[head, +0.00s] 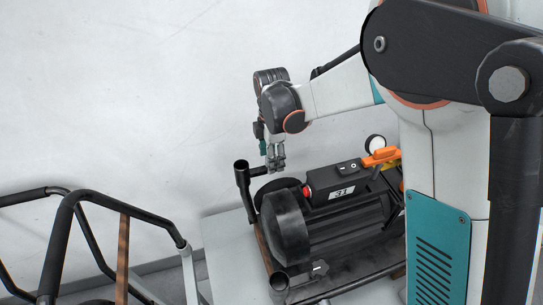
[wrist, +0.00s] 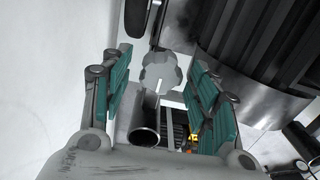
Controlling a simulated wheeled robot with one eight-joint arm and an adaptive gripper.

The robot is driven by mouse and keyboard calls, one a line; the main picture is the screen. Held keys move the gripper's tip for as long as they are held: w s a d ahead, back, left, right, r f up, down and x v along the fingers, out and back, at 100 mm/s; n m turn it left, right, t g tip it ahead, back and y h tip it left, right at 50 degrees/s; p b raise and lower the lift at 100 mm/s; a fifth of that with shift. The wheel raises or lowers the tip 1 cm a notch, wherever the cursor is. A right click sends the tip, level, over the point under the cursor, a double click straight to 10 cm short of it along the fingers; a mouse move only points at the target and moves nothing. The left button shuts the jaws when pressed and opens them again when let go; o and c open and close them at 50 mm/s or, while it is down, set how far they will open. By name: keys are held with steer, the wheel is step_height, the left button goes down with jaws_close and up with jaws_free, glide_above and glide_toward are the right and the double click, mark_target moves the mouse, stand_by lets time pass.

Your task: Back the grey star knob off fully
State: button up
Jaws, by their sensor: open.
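The grey star knob (wrist: 160,71) shows in the wrist view, between the two fingers of my gripper (wrist: 159,62). A thin light stem runs from it. My gripper is open, with teal pads on both sides of the knob, and I see gaps between the knob and the pads. In the head view my gripper (head: 275,164) points down at the back left of the black machine (head: 330,222). I cannot make out the knob at the fingers there.
An open black tube (wrist: 144,135) lies close to the fingers in the wrist view; an upright tube (head: 243,178) stands left of my gripper in the head view. A black-railed cart (head: 65,225) is at the left. A white wall (head: 120,90) is behind.

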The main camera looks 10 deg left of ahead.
steer(key=shift+r, duration=0.1)
step_height(320, 180, up, 12)
stand_by(0.5)
steer(key=shift+w, duration=0.1)
